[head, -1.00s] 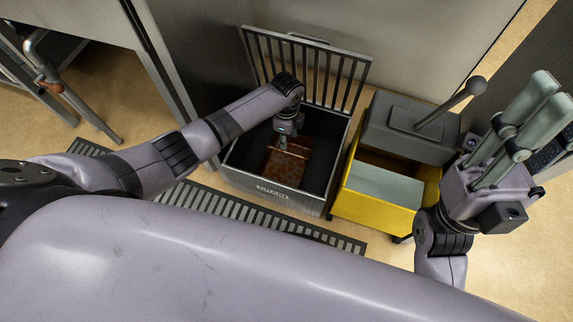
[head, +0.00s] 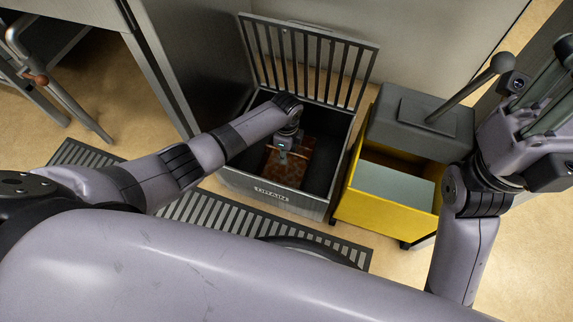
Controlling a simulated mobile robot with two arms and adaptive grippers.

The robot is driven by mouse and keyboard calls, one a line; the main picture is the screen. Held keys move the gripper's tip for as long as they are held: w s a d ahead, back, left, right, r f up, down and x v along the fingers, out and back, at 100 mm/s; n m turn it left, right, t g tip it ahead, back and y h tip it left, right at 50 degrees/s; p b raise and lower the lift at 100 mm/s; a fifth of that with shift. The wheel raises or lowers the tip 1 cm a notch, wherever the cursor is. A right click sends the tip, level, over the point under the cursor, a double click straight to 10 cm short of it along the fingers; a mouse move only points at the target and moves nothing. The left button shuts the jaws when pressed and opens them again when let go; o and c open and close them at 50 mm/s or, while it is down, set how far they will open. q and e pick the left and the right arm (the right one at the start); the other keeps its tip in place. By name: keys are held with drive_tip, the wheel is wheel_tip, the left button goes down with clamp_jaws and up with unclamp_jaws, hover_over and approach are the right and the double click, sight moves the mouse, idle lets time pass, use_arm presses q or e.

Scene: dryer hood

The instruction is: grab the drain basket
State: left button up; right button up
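A brown, rusty-looking piece that I take for the drain basket (head: 298,166) lies inside a dark grey open-topped box (head: 268,196). My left gripper (head: 282,156) points down into this box, over the brown piece. Its fingers are small and partly hidden by my own wrist, so I cannot tell whether they are apart or closed on it. My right gripper (head: 548,98) is raised at the right edge, away from the box. Its fingers are spread apart with nothing between them, and their tips are cut off by the frame.
The box's slatted lid (head: 308,62) stands open behind it. A yellow bin (head: 385,217) with a grey top and a lever (head: 468,90) stands close on the right. A floor grate (head: 210,210) runs in front. A grey cabinet wall (head: 195,60) stands behind left.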

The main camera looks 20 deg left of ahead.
use_arm(q)
drive_tip(key=shift+c, duration=0.5)
clamp_jaws()
idle(0.6)
